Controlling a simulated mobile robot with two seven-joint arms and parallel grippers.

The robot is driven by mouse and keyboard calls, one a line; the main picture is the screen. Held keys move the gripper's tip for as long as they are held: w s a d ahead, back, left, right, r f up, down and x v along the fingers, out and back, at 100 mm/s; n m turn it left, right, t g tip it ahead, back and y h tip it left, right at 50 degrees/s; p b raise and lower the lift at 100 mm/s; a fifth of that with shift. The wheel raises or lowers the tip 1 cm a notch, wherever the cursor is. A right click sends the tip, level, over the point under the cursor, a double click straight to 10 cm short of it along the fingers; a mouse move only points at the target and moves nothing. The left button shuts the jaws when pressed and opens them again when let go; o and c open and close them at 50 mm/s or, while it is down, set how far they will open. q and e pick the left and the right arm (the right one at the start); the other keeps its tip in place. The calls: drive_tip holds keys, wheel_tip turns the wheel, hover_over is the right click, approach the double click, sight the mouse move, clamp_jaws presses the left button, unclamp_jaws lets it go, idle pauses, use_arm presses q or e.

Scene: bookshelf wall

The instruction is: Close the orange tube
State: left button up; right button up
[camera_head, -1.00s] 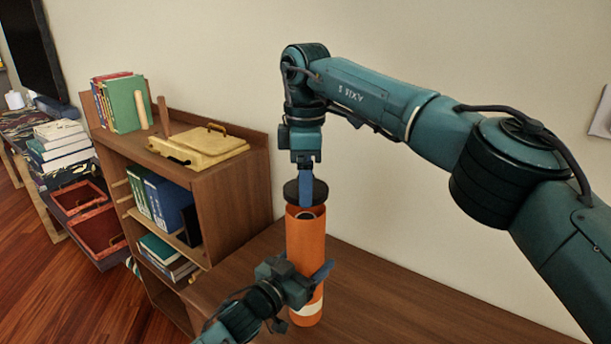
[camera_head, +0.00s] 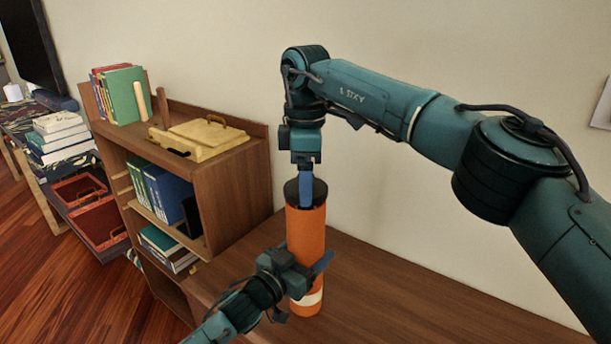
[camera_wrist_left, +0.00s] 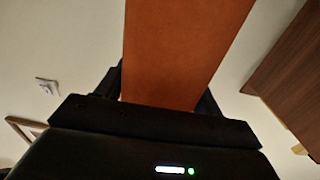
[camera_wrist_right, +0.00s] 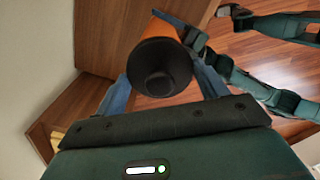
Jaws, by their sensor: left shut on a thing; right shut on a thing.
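The orange tube (camera_head: 306,238) stands upright on the wooden surface, with a pale band near its bottom. Its black cap (camera_head: 318,190) sits on the tube's top end, with no gap that I can see between them. My right gripper (camera_head: 306,188) comes down from above and is shut on the cap. In the right wrist view the cap (camera_wrist_right: 160,65) lies between the two blue fingers, with the orange tube beyond it. My left gripper (camera_head: 308,275) is shut around the tube's lower part. The tube (camera_wrist_left: 180,50) fills the middle of the left wrist view.
A wooden bookshelf (camera_head: 235,190) with books (camera_head: 168,192) and a pale wooden box (camera_head: 205,138) on top stands to the left. The wooden surface (camera_head: 400,295) right of the tube is clear. A plain wall (camera_head: 450,50) rises behind.

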drive_tip(key=shift+f, duration=0.65)
drive_tip(key=o, duration=1)
drive_tip(key=shift+o, duration=0.2)
wheel_tip(320, 180, up, 8)
drive_tip(key=shift+f, duration=0.2)
use_arm(q)
drive_tip(key=o, duration=1.5)
drive_tip(key=shift+c, duration=0.2)
drive_tip(key=shift+s+a, duration=0.1)
